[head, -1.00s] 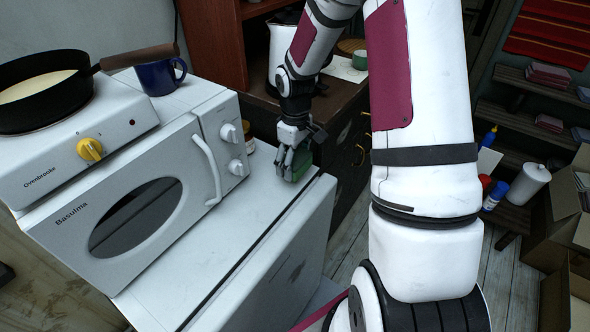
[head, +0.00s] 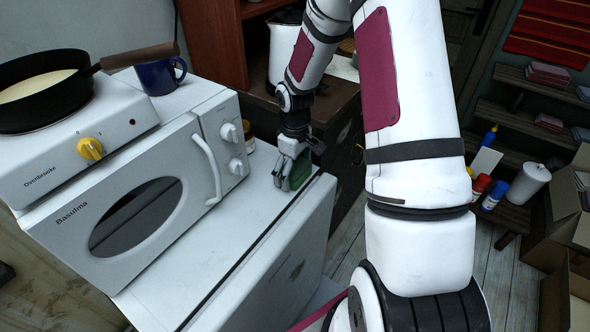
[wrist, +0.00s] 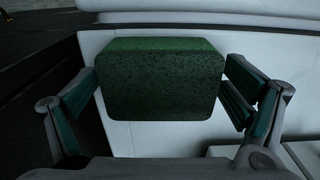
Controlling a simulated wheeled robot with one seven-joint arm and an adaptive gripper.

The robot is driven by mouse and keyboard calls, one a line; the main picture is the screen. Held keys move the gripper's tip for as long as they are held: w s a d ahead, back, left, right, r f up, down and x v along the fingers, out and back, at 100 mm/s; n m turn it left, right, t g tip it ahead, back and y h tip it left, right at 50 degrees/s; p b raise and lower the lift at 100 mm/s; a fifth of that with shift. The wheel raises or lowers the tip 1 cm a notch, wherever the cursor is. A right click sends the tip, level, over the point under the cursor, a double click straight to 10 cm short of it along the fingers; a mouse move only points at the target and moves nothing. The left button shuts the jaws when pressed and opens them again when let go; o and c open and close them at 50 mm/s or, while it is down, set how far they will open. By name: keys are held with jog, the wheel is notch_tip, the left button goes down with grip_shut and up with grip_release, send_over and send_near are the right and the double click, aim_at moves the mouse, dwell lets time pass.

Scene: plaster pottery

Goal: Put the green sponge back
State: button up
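The green sponge (wrist: 160,85) is a dark green block with rounded lower corners. It fills the space between the finger pads of my gripper (wrist: 160,98) in the wrist view, and both pads appear to touch its sides. In the head view my gripper (head: 290,173) points down over the right end of the white surface beside the microwave, with the sponge (head: 301,171) partly hidden by the fingers. I cannot tell whether the sponge touches the white surface (head: 245,215).
The microwave (head: 135,200) stands left of my gripper, with a small jar (head: 248,137) by its side. A hot plate with a pan (head: 45,95) and a blue mug (head: 160,76) sit on top. A dark cabinet with a white kettle (head: 284,55) is behind.

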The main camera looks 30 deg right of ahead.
notch_tip(320, 180, up, 12)
notch_tip(320, 180, up, 8)
jog(key=h, duration=0.1)
send_over(295, 166)
jog(key=s+a, duration=0.4)
jog(key=s+a+r+m+t, duration=0.1)
jog(key=s+a+r, duration=0.2)
jog(key=s, duration=0.3)
jog(key=s+a+r+m+t, duration=0.2)
jog(key=s+a+r, duration=0.1)
jog(key=s, duration=0.4)
jog(key=s+a+r+m+t+y, duration=0.1)
jog(key=s+a+r, duration=0.3)
jog(key=s, duration=0.2)
jog(key=shift+s+r+t, duration=0.35)
jog(key=shift+s+t, duration=0.05)
